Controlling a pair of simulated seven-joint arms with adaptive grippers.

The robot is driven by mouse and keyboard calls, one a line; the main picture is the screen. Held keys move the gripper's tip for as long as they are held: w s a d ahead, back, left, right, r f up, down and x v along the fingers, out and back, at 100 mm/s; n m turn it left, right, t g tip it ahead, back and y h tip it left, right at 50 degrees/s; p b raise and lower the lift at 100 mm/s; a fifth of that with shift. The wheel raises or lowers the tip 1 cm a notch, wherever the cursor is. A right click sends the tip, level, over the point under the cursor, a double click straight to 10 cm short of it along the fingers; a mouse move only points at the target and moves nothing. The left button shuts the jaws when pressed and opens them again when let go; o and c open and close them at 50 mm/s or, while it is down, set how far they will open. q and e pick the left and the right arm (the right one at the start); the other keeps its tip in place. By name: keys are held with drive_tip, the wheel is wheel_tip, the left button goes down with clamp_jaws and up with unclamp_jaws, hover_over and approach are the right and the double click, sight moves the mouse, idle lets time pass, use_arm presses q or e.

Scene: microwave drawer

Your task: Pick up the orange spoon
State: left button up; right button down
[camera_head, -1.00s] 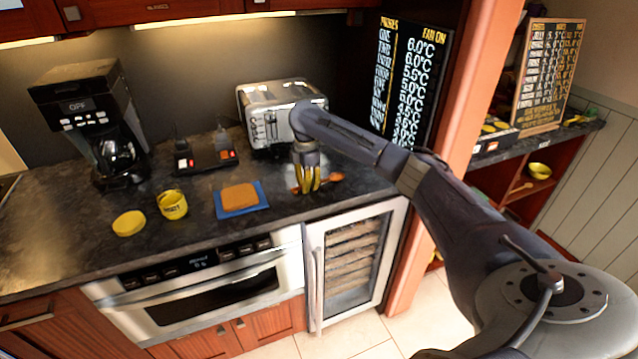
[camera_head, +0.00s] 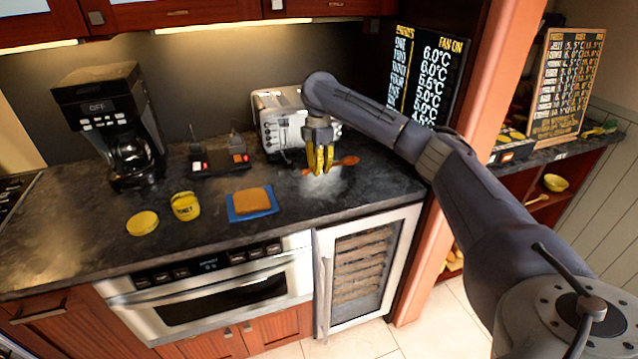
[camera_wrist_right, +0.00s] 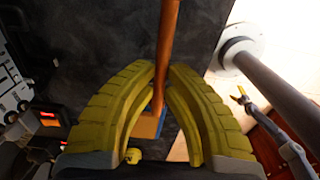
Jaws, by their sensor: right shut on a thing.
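The orange spoon (camera_head: 347,161) is held level, a little above the dark counter near the toaster. My right gripper (camera_head: 320,172) points down with its yellow fingers shut on the spoon. In the right wrist view the spoon's orange shaft (camera_wrist_right: 168,45) runs between the two curved fingers (camera_wrist_right: 160,85). The part between the fingers is partly hidden in the head view. My left gripper is outside the head view; a small yellow-tipped gripper (camera_wrist_right: 241,95), seemingly my left one, shows far off in the right wrist view, too small to judge.
A silver toaster (camera_head: 275,125) stands just behind the right gripper. A blue board (camera_head: 240,213) with toast, a yellow cup (camera_head: 185,206), a yellow lid (camera_head: 143,223) and a coffee maker (camera_head: 110,125) are to the left. The counter's front edge is near.

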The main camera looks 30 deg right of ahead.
wheel_tip(320, 180, up, 11)
drive_tip(key=shift+r, duration=0.15)
idle(0.4)
idle(0.5)
